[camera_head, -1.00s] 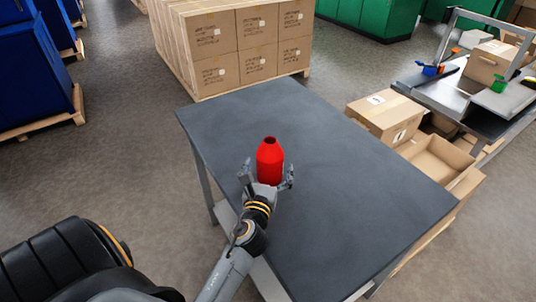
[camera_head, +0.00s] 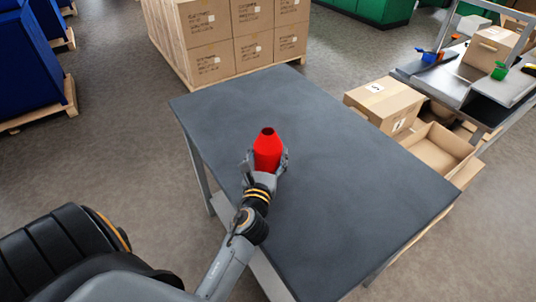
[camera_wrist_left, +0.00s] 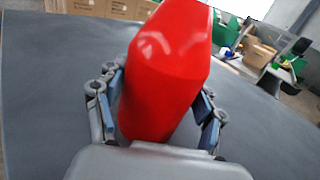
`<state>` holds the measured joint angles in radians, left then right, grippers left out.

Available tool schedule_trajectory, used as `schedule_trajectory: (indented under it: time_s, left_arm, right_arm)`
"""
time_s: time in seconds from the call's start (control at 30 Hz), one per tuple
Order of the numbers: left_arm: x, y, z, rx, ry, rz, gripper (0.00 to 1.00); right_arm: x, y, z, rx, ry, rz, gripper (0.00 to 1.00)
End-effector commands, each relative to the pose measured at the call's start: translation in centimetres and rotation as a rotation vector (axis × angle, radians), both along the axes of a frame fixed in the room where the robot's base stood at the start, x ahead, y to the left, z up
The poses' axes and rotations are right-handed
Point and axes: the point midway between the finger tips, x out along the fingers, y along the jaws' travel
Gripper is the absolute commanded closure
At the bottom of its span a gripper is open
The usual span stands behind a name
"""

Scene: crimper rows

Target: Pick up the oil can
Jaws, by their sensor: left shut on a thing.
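The red oil can (camera_head: 267,148) is upright at the left part of the dark grey table (camera_head: 340,170). My left gripper (camera_head: 267,162) is shut on it, with one finger on each side of its body. In the left wrist view the oil can (camera_wrist_left: 165,75) fills the middle, between the two blue-padded fingers of the gripper (camera_wrist_left: 160,108). The can's lower part is hidden by the gripper, so I cannot tell whether its base touches the table. My right gripper is not in view.
The rest of the tabletop is clear. Cardboard boxes (camera_head: 385,103) stand beyond the table's right edge, with an open carton (camera_head: 437,150) beside them. A pallet of stacked boxes (camera_head: 210,65) stands behind the table. A metal workbench (camera_head: 470,80) is at the upper right.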

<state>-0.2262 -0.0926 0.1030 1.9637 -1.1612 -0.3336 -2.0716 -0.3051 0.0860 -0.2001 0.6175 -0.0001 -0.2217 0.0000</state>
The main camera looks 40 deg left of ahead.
Motion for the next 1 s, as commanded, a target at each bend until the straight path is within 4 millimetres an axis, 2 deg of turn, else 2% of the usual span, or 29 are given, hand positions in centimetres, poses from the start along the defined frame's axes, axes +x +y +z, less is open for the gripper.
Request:
schedule_trajectory:
  time_s: [0.37, 0.6, 1.0]
  left_arm:
    - [0.0, 0.0, 1.3, 0.001, -0.003, -0.001, 0.73]
    - [0.0, 0.0, 3.7, 0.003, -0.004, -0.002, 0.73]
    - [-3.0, 2.0, 7.7, 0.004, -0.002, -0.002, 0.73]
  right_arm:
    - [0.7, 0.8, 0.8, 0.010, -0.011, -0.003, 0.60]
    - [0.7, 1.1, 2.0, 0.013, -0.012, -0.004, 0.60]
    - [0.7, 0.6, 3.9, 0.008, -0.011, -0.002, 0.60]
